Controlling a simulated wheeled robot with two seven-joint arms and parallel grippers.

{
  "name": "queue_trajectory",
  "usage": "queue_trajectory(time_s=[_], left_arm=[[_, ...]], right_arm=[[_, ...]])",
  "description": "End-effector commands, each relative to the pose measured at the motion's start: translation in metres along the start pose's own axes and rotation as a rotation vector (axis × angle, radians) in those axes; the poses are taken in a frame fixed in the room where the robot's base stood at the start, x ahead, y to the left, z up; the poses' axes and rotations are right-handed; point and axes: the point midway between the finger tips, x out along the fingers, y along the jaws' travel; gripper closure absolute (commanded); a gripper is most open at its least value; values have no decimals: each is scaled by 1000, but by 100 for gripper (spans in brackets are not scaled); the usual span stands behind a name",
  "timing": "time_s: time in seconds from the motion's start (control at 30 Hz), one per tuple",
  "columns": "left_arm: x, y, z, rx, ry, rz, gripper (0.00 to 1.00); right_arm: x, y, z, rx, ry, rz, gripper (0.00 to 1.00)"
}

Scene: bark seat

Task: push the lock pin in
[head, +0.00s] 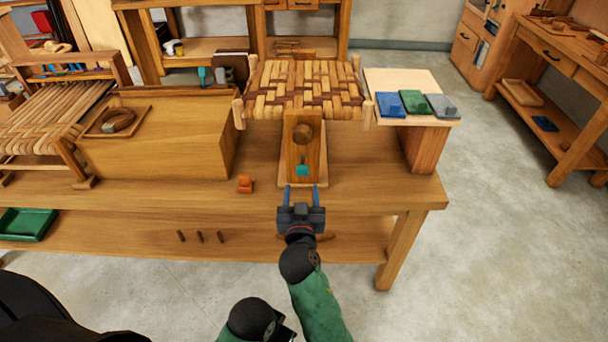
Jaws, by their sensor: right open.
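A teal block (303,170), which looks like the lock pin, sits low on the front of an upright wooden post (290,150). A round brown knob (302,133) is higher on the same post. The post stands on a light base board, under a woven bark seat (304,90). My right gripper (301,190) is open, its two blue fingers pointing at the post just in front of and below the teal block. Nothing shows between the fingers; contact cannot be told. My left gripper (286,326) seems partly visible at the bottom edge; its fingers are unclear.
An orange block (245,184) lies on the bench (390,190) left of the post. A large wooden box (170,140) stands further left. Blue (390,105), green (413,101) and grey (441,105) pieces lie on a raised board at right. The bench front between is clear.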

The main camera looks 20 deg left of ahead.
Motion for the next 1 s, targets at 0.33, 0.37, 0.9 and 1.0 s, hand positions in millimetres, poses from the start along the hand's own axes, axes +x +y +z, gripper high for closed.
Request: queue_trajectory(time_s=[0.33,0.37,0.9,1.0], left_arm=[[-28,-12,12,-21,-58,-29,64],[-29,-13,13,-22,-63,-32,64],[4,-15,8,-21,-62,-33,64],[3,-14,8,-21,-61,-33,64]], right_arm=[[46,1,-3,-4,-1,1,47],[50,1,-2,-4,-1,1,47],[72,1,0,-3,-3,1,47],[72,1,0,-3,-3,1,53]])
